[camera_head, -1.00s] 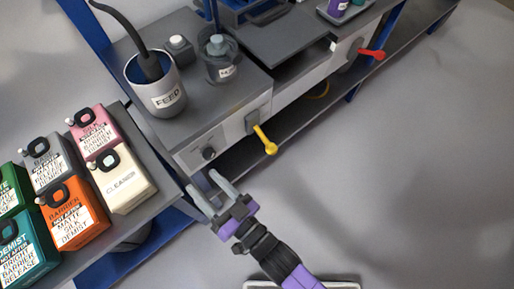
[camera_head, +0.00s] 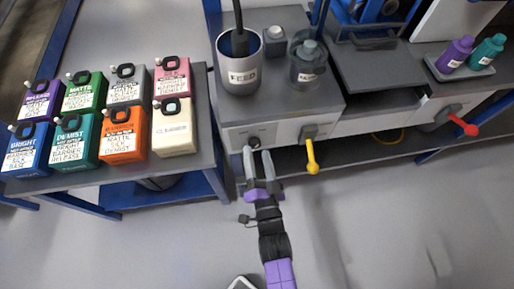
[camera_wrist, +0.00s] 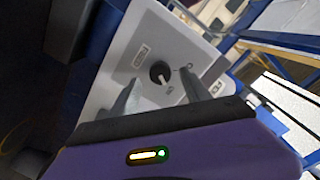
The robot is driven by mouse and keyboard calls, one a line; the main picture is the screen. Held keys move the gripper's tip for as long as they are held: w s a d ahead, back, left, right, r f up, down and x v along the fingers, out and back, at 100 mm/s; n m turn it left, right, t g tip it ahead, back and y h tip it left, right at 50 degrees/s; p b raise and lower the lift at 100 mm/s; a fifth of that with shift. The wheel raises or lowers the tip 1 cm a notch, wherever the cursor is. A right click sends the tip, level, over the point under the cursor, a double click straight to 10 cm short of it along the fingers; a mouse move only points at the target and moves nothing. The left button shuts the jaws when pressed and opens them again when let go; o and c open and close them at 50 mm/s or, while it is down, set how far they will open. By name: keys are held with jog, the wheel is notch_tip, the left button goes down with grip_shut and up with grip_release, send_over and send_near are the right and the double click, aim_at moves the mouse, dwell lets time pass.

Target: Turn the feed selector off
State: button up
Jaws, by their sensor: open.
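The feed selector looks to be the small black round knob (camera_head: 253,142) on the pale front panel below the FEED cup. In the wrist view the knob (camera_wrist: 159,72) shows a white pointer mark, with a small label beside it and small marks around it. My gripper (camera_head: 257,155) is open and empty in front of the panel, just below the knob in the head view. In the wrist view its two grey fingers (camera_wrist: 158,90) stand on either side of the knob. I cannot tell whether they touch the panel.
A yellow lever (camera_head: 312,157) hangs just right of the knob, and a red lever (camera_head: 463,124) sits farther right. The FEED cup (camera_head: 240,77) and a jar (camera_head: 306,70) stand above on the bench. Several coloured jugs (camera_head: 123,135) fill the left table.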

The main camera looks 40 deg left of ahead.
jog(key=shift+x, duration=1.3)
grip_shut()
jog(key=n+b, duration=0.1)
jog(key=n, duration=0.2)
jog(key=shift+f, duration=0.1)
jog(key=n+b, duration=0.1)
jog(key=n, duration=0.2)
jog(key=shift+n, duration=0.3)
jog(key=n+b, duration=0.1)
jog(key=n, duration=0.4)
jog(key=shift+s+n, duration=0.1)
jog(key=shift+n, duration=0.2)
